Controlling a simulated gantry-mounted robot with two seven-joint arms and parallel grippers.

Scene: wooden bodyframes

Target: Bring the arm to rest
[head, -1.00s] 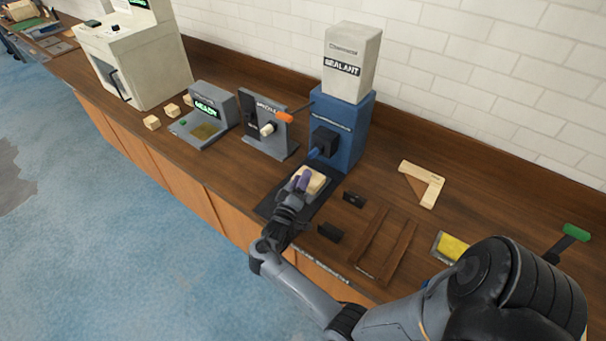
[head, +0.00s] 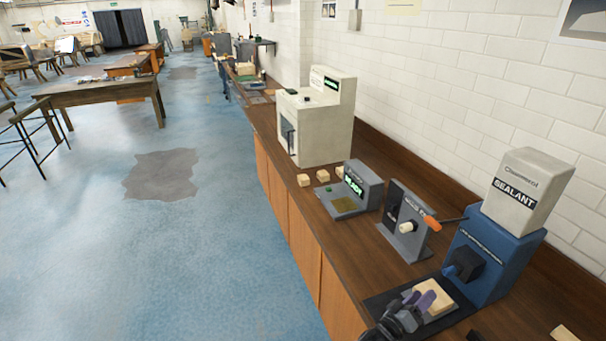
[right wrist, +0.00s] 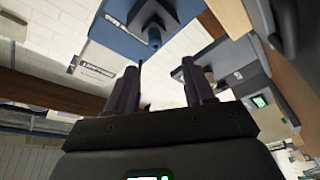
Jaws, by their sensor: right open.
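The block lies on a grey plate at the foot of the blue sealant dispenser (head: 490,258). In the right wrist view the two dark fingers (right wrist: 160,85) stand apart with nothing between them. The blue dispenser (right wrist: 118,28) shows beyond them in that tilted view. Whether the fingers touch the block cannot be told. My left gripper is not in view.
Left along the bench stand a grey device with an orange handle (head: 403,232), a grey unit with a green display (head: 350,190), several small wooden blocks (head: 322,176) and a cream machine (head: 318,125).

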